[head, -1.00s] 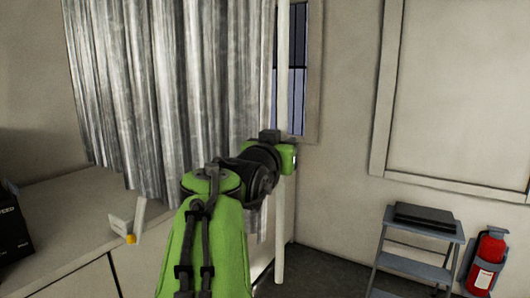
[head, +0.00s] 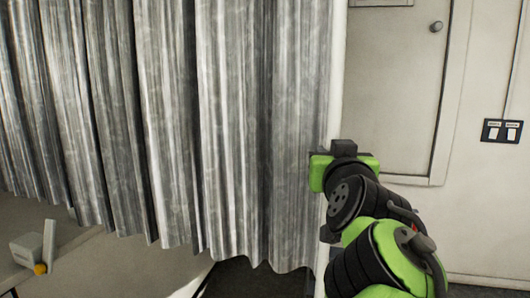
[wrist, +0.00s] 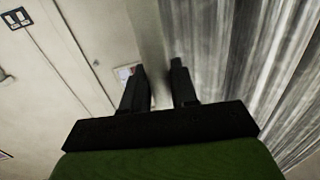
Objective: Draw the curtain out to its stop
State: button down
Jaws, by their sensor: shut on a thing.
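The grey, streaked curtain (head: 230,120) hangs in folds across the left and middle of the head view. A pale upright pole (head: 337,90) runs down its right edge. My gripper (head: 328,165) is at this pole, at the curtain's right edge. In the wrist view the pole (wrist: 151,40) passes between the two dark fingers (wrist: 158,85), and the curtain (wrist: 240,65) hangs to the right. My gripper is shut on the pole; the exact contact is partly hidden. The curtain's top and its stop are out of view.
A pale door or panel with a round knob (head: 436,27) is on the wall right of the pole. A dark switch plate (head: 502,131) is farther right. A worktop (head: 110,262) with a small white object with an orange knob (head: 38,256) lies at lower left.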

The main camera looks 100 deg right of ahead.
jog(key=shift+s+a, duration=0.15)
jog(key=shift+s, duration=0.1)
jog(key=c, duration=1)
grip_release()
jog(key=shift+s, duration=0.2)
jog(key=shift+c, duration=0.2)
jog(key=shift+w, duration=0.2)
